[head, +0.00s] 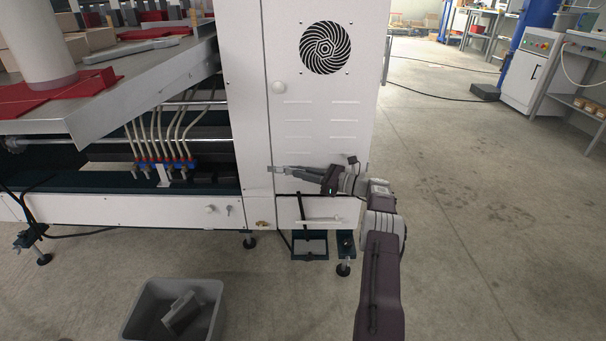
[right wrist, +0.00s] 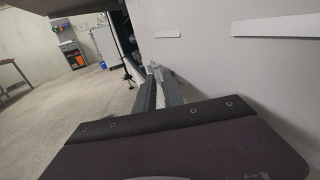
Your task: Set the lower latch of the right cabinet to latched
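The right cabinet (head: 330,110) is a tall white housing with a round black fan grille. A round pale knob (head: 279,87) sits high on its door's left edge. No separate lower latch can be made out; the spot below that knob is covered by my right gripper (head: 273,171). This gripper reaches in from the right, low across the door, with its fingertips at the door's left edge. Its fingers show a narrow gap in the right wrist view (right wrist: 157,78), close along the white panel. Contact with a latch cannot be told. My left gripper is not in view.
A grey bin (head: 150,296) with a grey object inside stands on the floor in front. A metal table (head: 110,85) with red parts is at left, above hoses (head: 165,135). Open floor (head: 480,200) lies to the right.

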